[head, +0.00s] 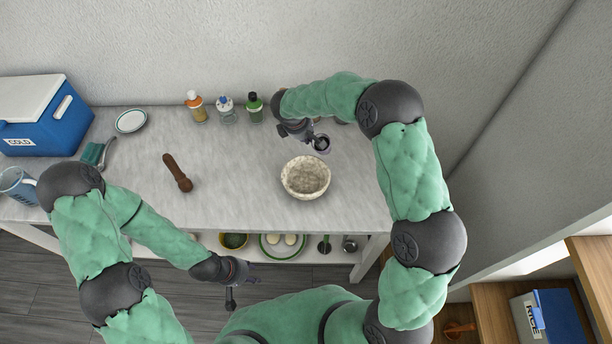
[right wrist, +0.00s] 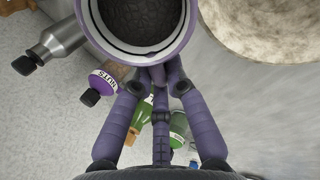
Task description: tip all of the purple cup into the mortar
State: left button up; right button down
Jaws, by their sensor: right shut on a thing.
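The purple cup (head: 321,143) is in my right gripper (head: 308,136), just behind the mortar's far rim in the head view. In the right wrist view the cup (right wrist: 180,48) shows a purple and white rim, with dark, grainy contents inside. The fingers of my right gripper (right wrist: 160,75) are shut on it. The mortar (head: 305,177), a cream, rough bowl, stands on the table; its pale rim (right wrist: 270,50) shows at the upper right of the wrist view, beside the cup. My left gripper (head: 243,283) is empty, its fingers spread, in front of the table.
A brown pestle-like stick (head: 178,173) lies left of the mortar. Bottles (head: 226,110) stand along the back. A blue cooler (head: 45,115), a white dish (head: 131,121), a brush (head: 97,153) and a blue jug (head: 17,185) are at the left. The table between stick and mortar is clear.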

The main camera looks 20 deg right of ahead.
jog(key=shift+s+a+r+b, duration=0.1)
jog(key=shift+s+a+b, duration=0.15)
jog(key=shift+b, duration=0.25)
jog(key=shift+t+h+b, duration=0.3)
jog(key=shift+b, duration=0.2)
jog(key=shift+s+a+r+t+h+b, duration=0.25)
jog(key=shift+s+a+t+h+b, duration=0.3)
jog(key=shift+b, duration=1.25)
jog(key=shift+s+a+r+t+h+b, duration=0.3)
jog(key=shift+t+h+b, duration=0.35)
jog(key=shift+b, duration=1.15)
jog(key=shift+a, duration=0.1)
jog(key=shift+s+a+f+t+h+b, duration=0.15)
jog(key=shift+f+t+h+b, duration=1.1)
jog(key=shift+b, duration=2.45)
jog(key=shift+r+h, duration=0.2)
jog(key=shift+h, duration=0.05)
jog(key=shift+s+a+r+t+h+b, duration=0.15)
jog(key=shift+t+h+b, duration=0.4)
jog(key=shift+b, duration=0.65)
